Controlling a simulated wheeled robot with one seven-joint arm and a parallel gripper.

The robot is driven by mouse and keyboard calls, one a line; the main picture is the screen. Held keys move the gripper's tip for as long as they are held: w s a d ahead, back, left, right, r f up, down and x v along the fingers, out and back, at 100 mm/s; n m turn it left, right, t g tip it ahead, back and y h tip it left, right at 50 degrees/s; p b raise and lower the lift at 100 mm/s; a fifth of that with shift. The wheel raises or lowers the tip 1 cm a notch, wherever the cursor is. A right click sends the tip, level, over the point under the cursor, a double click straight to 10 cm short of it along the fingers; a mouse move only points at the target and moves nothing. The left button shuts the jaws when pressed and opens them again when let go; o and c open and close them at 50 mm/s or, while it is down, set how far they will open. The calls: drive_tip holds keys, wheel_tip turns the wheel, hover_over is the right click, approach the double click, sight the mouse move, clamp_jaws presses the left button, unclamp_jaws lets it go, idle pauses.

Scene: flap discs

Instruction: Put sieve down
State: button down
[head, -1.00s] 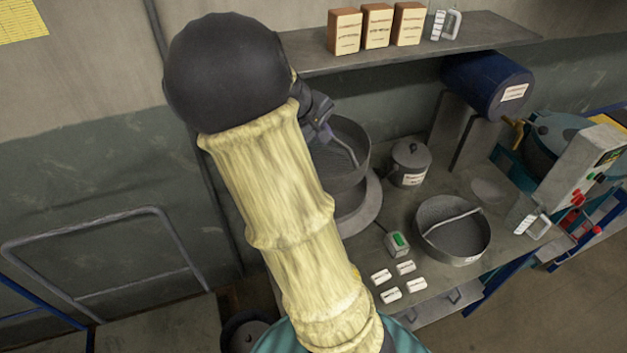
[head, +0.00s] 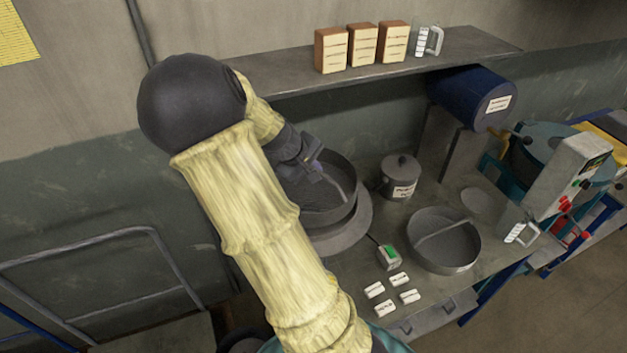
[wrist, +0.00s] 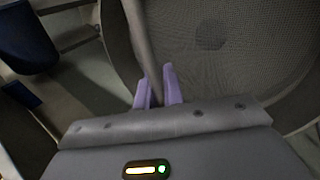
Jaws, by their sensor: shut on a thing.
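The sieve (head: 346,203) is a round, dark grey pan with a bar handle across its top. In the wrist view its mesh (wrist: 225,50) fills the right side and the bar (wrist: 139,30) runs down to my fingers. My gripper (head: 318,174) is shut on the bar, its purple fingers (wrist: 158,88) on either side of it. The sieve is roughly level, directly over or on a round grey base (head: 352,238) on the bench. My arm hides its left part, and I cannot tell whether it touches the base.
A second handled pan (head: 455,262) stands on the bench (head: 425,200) at right. A shelf (head: 380,75) overhangs behind.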

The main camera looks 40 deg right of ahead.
sight(317, 185)
wheel_tip(317, 185, down, 4)
drive_tip(key=shift+r+p, duration=0.25)
drive_tip(key=shift+p, duration=0.2)
drive_tip(key=shift+w+f, duration=0.1)
drive_tip(key=shift+f, duration=0.3)
drive_tip(key=shift+r, duration=0.1)
drive_tip(key=c, duration=1.5)
unclamp_jaws()
drive_tip(key=shift+f, duration=0.2)
drive_tip(key=shift+r, duration=0.15)
